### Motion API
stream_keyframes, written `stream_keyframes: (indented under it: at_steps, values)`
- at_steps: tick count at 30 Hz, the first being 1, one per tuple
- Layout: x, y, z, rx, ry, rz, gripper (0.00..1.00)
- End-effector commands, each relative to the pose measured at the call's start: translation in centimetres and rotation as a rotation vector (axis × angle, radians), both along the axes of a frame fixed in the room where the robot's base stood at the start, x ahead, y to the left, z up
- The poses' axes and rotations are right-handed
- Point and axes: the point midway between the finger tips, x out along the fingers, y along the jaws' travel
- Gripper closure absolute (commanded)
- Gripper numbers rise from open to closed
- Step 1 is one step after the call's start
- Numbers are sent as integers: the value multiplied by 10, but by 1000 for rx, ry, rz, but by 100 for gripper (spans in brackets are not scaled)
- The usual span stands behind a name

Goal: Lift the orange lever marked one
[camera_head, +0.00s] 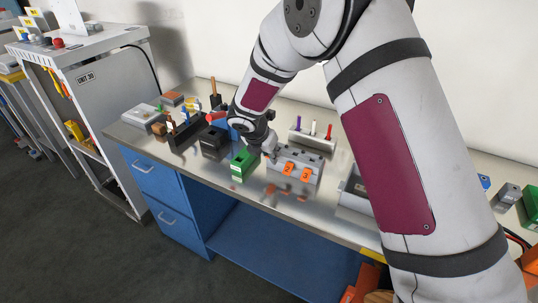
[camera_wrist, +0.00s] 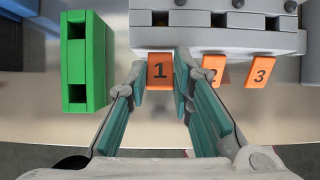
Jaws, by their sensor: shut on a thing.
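The orange lever marked 1 (camera_wrist: 160,72) sticks out from the front of a grey dispenser block (camera_wrist: 213,38) in the wrist view. My gripper (camera_wrist: 161,72) has one teal-padded finger on each side of this lever and is shut on it. Orange levers marked 2 (camera_wrist: 212,68) and 3 (camera_wrist: 261,70) are to its right, outside the fingers. In the head view, my gripper (camera_head: 270,155) is at the left end of the dispenser (camera_head: 313,163). Levers 2 (camera_head: 288,168) and 3 (camera_head: 304,174) show there, but lever 1 is hidden by my gripper.
A green block (camera_wrist: 97,60) with dark openings stands close left of my gripper. A white rack (camera_head: 312,141) with coloured pegs stands behind the dispenser. A dark holder (camera_head: 185,136) with tools is farther left. The metal benchtop (camera_head: 255,192) is clear in front.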

Motion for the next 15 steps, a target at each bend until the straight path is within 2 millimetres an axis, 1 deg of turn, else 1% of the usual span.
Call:
stream_keyframes:
  at_steps: [12,13,14,15]
  values:
    - [-1,1,-1,5,8,1,100]
    - [-1,1,-1,5,8,1,76]
    - [-1,1,-1,4,7,1,70]
    - [-1,1,-1,4,7,1,60]
